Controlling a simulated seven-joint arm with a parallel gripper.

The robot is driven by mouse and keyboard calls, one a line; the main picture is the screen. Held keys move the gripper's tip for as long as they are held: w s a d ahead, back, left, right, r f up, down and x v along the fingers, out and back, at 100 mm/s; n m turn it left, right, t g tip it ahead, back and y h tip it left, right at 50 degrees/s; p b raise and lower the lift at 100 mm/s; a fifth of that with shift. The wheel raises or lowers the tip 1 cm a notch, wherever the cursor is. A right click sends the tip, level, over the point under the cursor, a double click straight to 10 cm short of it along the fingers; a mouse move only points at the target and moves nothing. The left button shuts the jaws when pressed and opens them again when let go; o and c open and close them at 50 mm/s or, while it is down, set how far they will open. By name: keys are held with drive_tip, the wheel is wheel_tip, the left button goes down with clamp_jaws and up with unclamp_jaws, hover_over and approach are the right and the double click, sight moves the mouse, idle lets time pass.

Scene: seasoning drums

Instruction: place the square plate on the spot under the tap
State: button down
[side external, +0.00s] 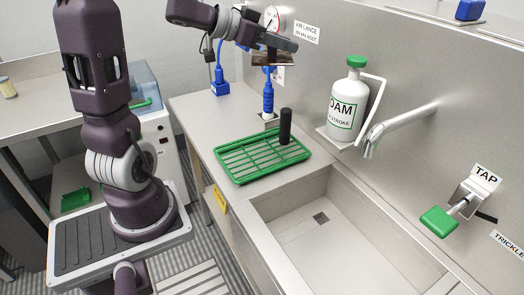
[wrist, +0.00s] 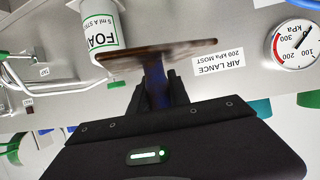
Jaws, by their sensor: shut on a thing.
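The tap spout (side external: 371,142) reaches out from the wall over the sink (side external: 335,235), well to the right of my gripper in the side view. The sink floor below the spout looks bare, with a dark drain (side external: 320,217) in it.
A green rack (side external: 255,168) with a black cylinder (side external: 285,128) stands on the counter left of the sink. A white foam bottle (side external: 346,105) stands on a wall bracket between my gripper and the tap. The blue air lance (side external: 268,95) stands below my gripper. A green-handled tap lever (side external: 438,222) sticks out at right.

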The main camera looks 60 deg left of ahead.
sight(280, 139)
drive_tip(key=a, duration=0.1)
drive_tip(key=s+a+n+y, duration=0.1)
drive_tip(key=a, duration=0.1)
drive_tip(key=shift+a+y, duration=0.15)
drive_tip(key=shift+y, duration=0.15)
wheel_tip(280, 139, down, 29)
drive_tip(key=shift+f, duration=0.1)
drive_tip(key=c, duration=1.2)
unclamp_jaws()
drive_tip(key=shift+c, duration=0.2)
